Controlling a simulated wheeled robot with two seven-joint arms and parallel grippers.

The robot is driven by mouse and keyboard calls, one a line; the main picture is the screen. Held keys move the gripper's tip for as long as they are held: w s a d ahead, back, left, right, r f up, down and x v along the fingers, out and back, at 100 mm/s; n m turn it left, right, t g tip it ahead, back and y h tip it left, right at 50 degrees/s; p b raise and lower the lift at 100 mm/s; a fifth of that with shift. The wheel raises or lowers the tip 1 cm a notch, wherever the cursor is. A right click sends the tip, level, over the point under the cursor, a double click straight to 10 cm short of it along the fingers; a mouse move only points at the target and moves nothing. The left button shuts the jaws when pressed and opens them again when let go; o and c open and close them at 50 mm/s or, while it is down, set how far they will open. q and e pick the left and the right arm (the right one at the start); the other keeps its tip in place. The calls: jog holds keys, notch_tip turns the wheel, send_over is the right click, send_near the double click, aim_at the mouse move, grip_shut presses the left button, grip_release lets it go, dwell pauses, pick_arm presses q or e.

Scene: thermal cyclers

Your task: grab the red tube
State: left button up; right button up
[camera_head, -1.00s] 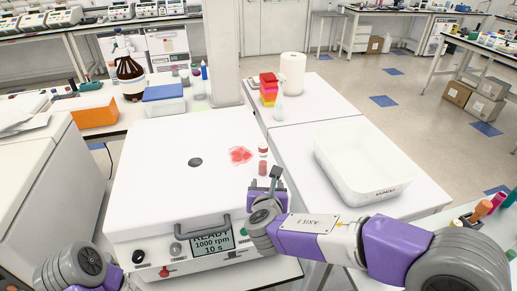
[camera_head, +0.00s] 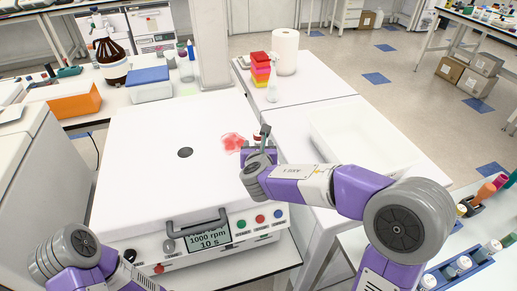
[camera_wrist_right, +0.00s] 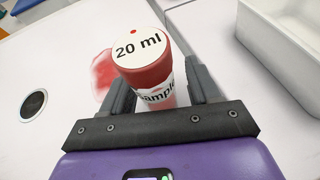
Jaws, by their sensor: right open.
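In the right wrist view my right gripper (camera_wrist_right: 160,90) is open, with one finger on each side of the tube. The tube is between the fingers; I cannot tell whether either touches it. My left arm shows at the lower left of the head view, but its gripper is not in view.
A red stain (camera_head: 233,142) lies on the centrifuge lid (camera_head: 150,190) beside the tube. A white tray (camera_head: 365,150) stands on the bench to the right. Stacked coloured boxes (camera_head: 260,70) and a paper roll (camera_head: 285,52) stand behind. The lid's left side is clear.

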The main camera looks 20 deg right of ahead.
jog(key=shift+c, duration=0.2)
jog(key=c, duration=1)
jog(key=shift+r, duration=0.15)
